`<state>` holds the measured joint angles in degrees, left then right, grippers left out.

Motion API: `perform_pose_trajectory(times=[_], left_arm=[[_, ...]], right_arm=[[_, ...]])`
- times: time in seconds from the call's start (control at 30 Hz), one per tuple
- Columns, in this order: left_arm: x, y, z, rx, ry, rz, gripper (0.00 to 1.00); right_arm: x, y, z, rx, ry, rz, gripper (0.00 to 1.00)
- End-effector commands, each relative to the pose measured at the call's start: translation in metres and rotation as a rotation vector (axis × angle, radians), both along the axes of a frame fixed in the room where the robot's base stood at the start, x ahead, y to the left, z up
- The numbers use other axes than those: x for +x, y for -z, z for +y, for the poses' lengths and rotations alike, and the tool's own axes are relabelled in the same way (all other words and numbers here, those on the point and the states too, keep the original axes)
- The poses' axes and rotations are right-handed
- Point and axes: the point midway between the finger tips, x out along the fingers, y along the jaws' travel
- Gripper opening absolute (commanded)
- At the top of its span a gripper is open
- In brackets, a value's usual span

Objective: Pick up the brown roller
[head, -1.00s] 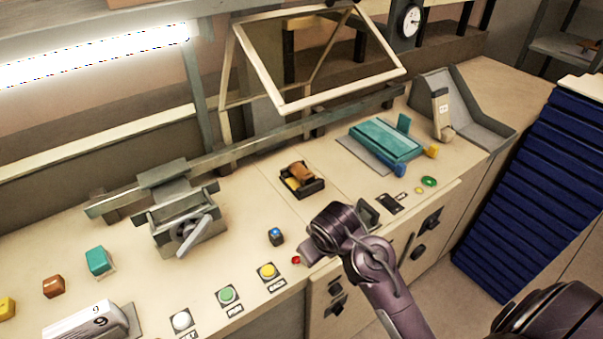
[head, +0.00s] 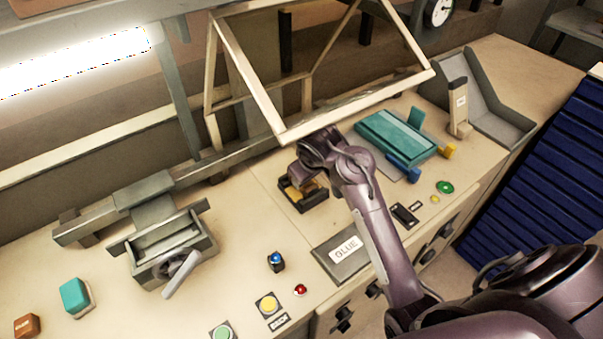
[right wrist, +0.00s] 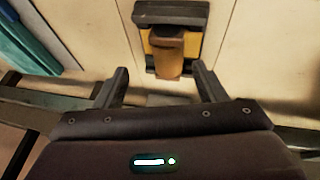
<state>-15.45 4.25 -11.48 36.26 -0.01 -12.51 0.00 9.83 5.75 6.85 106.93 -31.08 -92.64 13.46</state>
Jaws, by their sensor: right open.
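The brown roller (right wrist: 168,55) lies in a small dark tray with a yellow pad (right wrist: 193,45) in the right wrist view. The dark tray (head: 315,202) also shows in the head view on the bench, where my right gripper (head: 297,180) is over it and hides most of the roller. In the right wrist view my right gripper (right wrist: 160,68) is open, with its two fingers apart and nothing between them held. The roller's near end is in line with the gap, closer to the right finger. My left gripper is not in view.
A tilted wooden frame (head: 255,85) stands just behind my right arm. A teal pad (head: 397,137) lies right of the tray, a glue plate (head: 345,250) in front. A grey clamp device (head: 170,245) stands to the left. Buttons (head: 268,305) line the front edge.

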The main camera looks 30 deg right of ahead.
Motion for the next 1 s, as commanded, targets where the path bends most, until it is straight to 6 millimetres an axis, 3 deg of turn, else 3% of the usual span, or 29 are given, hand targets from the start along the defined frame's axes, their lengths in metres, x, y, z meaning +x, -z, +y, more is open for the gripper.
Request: perform_pose_trajectory(times=[0.2,0.33,0.43,0.53,0.7,0.8,1.0], left_arm=[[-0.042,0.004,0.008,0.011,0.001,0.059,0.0],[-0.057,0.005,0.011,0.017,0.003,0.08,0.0],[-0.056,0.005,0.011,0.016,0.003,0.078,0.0],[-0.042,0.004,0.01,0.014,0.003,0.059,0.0],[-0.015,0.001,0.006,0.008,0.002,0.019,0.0],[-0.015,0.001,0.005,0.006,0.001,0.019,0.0],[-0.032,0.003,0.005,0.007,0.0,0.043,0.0]], right_arm=[[0.012,0.023,-0.001,-0.003,-0.002,0.003,0.64],[0.023,0.039,0.001,-0.004,-0.001,0.003,0.64],[0.029,0.052,0.0,-0.004,0.001,0.003,0.64],[0.033,0.059,-0.001,-0.002,0.0,0.002,0.64],[0.034,0.061,-0.001,-0.002,0.001,0.0,0.64],[0.034,0.061,-0.001,-0.001,0.0,0.0,0.63],[0.034,0.061,-0.001,-0.001,0.0,0.0,0.37]])
